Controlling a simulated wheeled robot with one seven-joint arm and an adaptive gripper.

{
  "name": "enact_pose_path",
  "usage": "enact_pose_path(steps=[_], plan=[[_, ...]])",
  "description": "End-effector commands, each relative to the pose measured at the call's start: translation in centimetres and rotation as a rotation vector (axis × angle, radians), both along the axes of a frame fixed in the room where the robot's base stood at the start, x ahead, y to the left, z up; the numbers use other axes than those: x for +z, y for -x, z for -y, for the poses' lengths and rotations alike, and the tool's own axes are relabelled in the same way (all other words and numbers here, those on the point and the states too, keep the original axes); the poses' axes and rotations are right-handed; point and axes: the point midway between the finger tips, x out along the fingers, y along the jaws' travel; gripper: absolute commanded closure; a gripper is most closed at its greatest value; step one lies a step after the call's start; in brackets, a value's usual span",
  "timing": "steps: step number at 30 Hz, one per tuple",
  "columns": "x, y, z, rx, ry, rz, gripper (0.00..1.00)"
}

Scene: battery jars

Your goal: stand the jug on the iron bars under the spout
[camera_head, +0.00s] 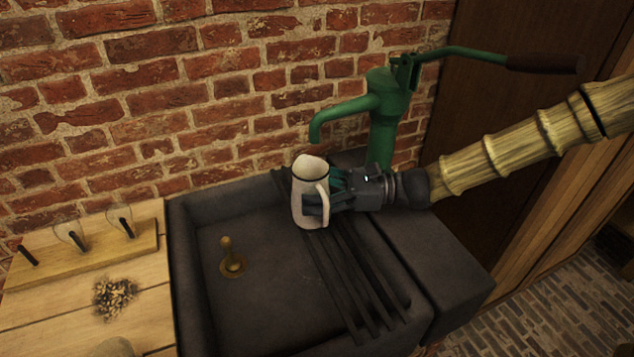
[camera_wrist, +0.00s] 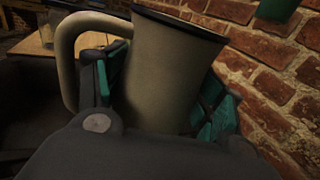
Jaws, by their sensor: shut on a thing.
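The cream jug (camera_head: 308,190) with a dark rim is in my gripper (camera_head: 325,195), upright or nearly so. It is over the iron bars (camera_head: 345,270) that cross the right part of the dark sink; I cannot tell whether its base touches them. The green pump's spout (camera_head: 316,130) hangs above and slightly to the right of the jug's mouth. In the wrist view the jug (camera_wrist: 165,75) sits between the green finger pads (camera_wrist: 165,95), its handle to the left.
The dark stone sink (camera_head: 185,260) has a brass plug (camera_head: 232,262) in its basin. The green pump (camera_head: 385,120) stands behind my gripper. A wooden counter (camera_head: 50,305) with a rack of pegs (camera_head: 85,255) is at the left. A brick wall (camera_head: 200,100) closes the back.

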Motion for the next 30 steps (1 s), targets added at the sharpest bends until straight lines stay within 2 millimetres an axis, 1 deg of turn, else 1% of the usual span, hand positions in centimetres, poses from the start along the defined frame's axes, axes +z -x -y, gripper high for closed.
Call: enact_pose_path(steps=[1,4,6,9,14,17,24,27,30], plan=[[0.1,-1.1,0.1,0.001,0.001,0.003,0.66],[0.0,-2.9,0.2,0.002,0.0,0.003,0.66],[-0.2,-3.9,0.4,0.002,0.001,0.002,0.66],[-0.4,-4.8,0.5,0.001,0.0,0.0,0.66],[-0.4,-5.5,0.6,0.002,-0.001,0.001,0.66],[-0.4,-6.2,0.7,0.002,-0.001,0.002,0.66],[-3.5,-6.1,0.7,0.003,0.0,-0.002,0.66],[-4.0,-6.1,0.7,0.002,-0.001,0.001,0.66],[-4.0,-6.1,0.7,0.002,-0.001,0.002,0.66]])
